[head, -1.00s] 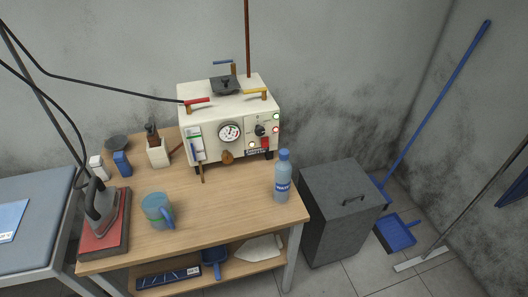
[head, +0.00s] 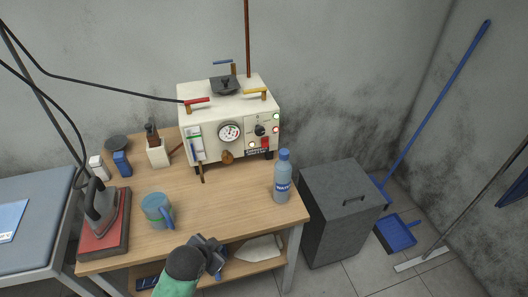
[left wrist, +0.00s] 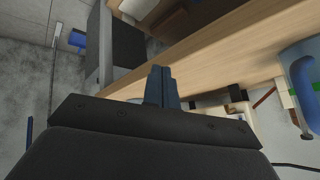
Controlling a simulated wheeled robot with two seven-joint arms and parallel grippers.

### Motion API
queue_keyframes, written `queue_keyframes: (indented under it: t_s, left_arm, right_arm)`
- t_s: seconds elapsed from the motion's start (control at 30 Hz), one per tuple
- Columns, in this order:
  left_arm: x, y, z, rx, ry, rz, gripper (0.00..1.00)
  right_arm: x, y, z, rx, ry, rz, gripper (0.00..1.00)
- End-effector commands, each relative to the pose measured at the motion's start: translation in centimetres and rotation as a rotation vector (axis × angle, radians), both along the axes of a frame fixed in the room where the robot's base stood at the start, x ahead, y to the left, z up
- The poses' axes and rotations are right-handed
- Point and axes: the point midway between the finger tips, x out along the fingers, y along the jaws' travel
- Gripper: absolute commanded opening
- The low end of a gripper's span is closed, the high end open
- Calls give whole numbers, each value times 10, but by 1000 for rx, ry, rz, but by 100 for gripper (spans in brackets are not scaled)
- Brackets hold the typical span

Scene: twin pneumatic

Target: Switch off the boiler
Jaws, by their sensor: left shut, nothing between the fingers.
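The boiler (head: 215,112) is a cream box at the back of the wooden table, with a round gauge (head: 229,132), a black knob (head: 260,130), a red switch (head: 266,143) and small lamps on its front. Red and yellow handles and a black cap are on its top. My left gripper (head: 215,250) is shut and empty at the table's front edge, well in front of the boiler. Its closed fingers (left wrist: 161,88) also show in the left wrist view, apart from the table. My right gripper is not in view.
A blue mug (head: 157,210) stands left of my left gripper, and a water bottle (head: 283,177) stands at the table's right. An iron (head: 103,205) rests on a red pad at the left. The middle of the tabletop (head: 225,195) is clear.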

Motion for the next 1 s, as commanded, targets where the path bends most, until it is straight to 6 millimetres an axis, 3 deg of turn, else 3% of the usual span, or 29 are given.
queue_keyframes:
  t_s: [0.37, 0.7, 0.83, 1.0]
  left_arm:
    - [71, -32, 27, 96, -231, -231, 0]
    - [177, -79, 84, 325, -636, -555, 0]
    - [203, -91, 103, 407, -758, -634, 0]
    - [219, -98, 116, 467, -839, -682, 0]
  right_arm:
    - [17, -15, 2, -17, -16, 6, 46]
    - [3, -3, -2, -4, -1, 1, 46]
    - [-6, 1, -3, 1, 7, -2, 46]
    - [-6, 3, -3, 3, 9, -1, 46]
